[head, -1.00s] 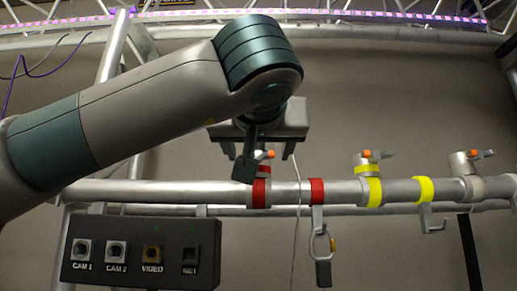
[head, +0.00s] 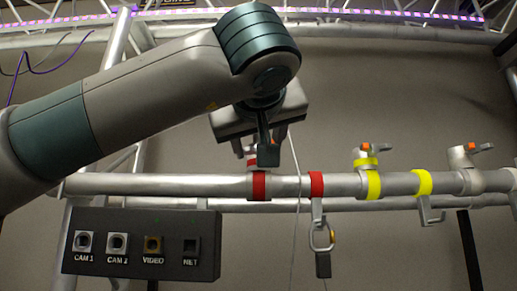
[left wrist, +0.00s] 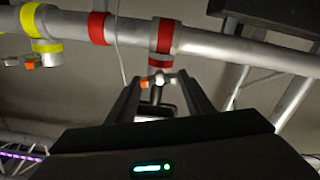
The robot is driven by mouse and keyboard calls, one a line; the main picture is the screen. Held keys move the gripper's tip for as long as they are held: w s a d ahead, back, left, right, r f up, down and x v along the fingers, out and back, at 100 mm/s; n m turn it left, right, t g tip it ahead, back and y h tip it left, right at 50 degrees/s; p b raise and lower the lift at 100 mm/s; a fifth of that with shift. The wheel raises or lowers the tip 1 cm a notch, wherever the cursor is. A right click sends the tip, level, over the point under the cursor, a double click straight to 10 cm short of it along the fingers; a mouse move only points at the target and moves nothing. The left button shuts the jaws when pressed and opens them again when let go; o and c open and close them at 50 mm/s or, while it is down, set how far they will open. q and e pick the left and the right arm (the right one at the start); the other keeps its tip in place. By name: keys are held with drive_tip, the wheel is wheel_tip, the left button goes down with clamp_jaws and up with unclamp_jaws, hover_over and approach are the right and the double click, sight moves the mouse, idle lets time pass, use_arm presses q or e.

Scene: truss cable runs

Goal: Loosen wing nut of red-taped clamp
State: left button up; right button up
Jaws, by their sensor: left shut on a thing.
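The red-taped clamp (head: 258,187) sits on the horizontal pipe, left of a second red band (head: 316,186). In the left wrist view the clamp (left wrist: 164,37) hangs at top centre, with its wing nut (left wrist: 159,79) and orange tip between my fingers. My left gripper (head: 267,143) is above the pipe, shut on the wing nut; it also shows in the left wrist view (left wrist: 158,82). In the head view my own gripper and wrist mostly hide the nut. My right gripper is not in view.
Clamps with yellow tape (head: 374,184) and without tape (head: 466,182) stand to the right on the pipe (head: 200,186). A carabiner (head: 322,236) hangs below the second red band. A black connector box (head: 140,245) sits lower left. A thin cable (head: 297,230) crosses the pipe beside the clamp.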

use_arm(q)
drive_tip(key=n+b, duration=0.1)
drive_tip(key=n, duration=0.1)
drive_tip(key=shift+f+n+b, duration=0.15)
drive_tip(key=shift+n+b, duration=0.15)
drive_tip(key=shift+n, duration=0.1)
drive_tip(key=n+b, duration=0.2)
drive_tip(key=n, duration=0.1)
drive_tip(key=shift+n, duration=0.3)
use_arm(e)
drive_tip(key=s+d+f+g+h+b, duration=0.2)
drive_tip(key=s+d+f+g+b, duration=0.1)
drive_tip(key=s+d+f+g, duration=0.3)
use_arm(q)
drive_tip(key=n+b, duration=0.2)
drive_tip(key=n, duration=0.4)
drive_tip(key=n+b, duration=0.2)
drive_tip(key=n, duration=0.5)
drive_tip(key=n+b, duration=0.2)
drive_tip(key=n, duration=0.5)
drive_tip(key=shift+f+b, duration=0.35)
drive_tip(key=shift+d+n, duration=0.1)
drive_tip(key=shift+n, duration=0.6)
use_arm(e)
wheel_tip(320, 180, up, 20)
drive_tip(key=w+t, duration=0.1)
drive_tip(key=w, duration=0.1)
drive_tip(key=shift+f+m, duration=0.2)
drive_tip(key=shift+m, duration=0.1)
